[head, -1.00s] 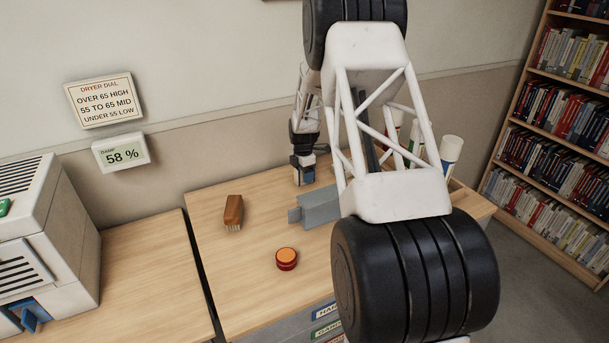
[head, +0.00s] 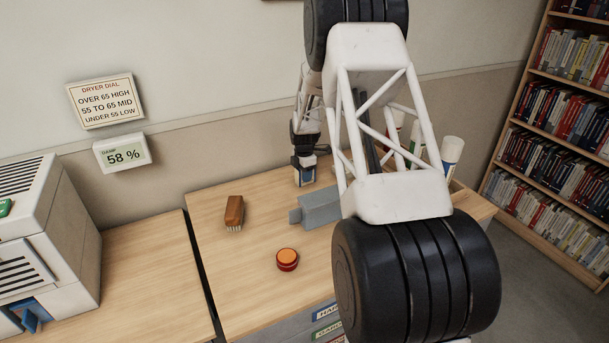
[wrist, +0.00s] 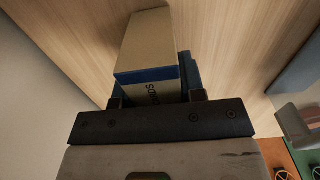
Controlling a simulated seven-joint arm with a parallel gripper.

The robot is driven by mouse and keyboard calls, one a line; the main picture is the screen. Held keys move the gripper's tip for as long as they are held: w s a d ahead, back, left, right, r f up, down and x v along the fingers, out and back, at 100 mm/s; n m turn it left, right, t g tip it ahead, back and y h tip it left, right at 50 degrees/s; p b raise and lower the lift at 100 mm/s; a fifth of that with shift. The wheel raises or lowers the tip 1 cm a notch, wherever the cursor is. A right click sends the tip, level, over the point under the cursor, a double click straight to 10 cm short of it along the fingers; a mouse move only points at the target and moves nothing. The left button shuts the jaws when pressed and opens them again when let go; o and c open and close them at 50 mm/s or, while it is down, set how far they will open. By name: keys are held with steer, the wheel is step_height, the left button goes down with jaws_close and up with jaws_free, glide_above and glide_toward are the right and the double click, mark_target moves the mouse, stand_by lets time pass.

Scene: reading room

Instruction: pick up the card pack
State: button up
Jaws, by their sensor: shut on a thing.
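In the head view my gripper (head: 304,172) points down at the back of the wooden desk, near the wall. The pack is small there and hard to tell from the fingers. I cannot tell whether the pack touches the desk or is just above it.
A grey block-like holder (head: 319,208) stands just right of my gripper. A wooden brush (head: 234,212) and a round orange-red tin (head: 287,259) lie on the desk (head: 255,285). White-capped tubes (head: 451,152) stand at right. A dryer (head: 45,240) stands at left.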

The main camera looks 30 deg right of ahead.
steer(key=shift+r, duration=4.95)
steer(key=shift+s+d, duration=0.1)
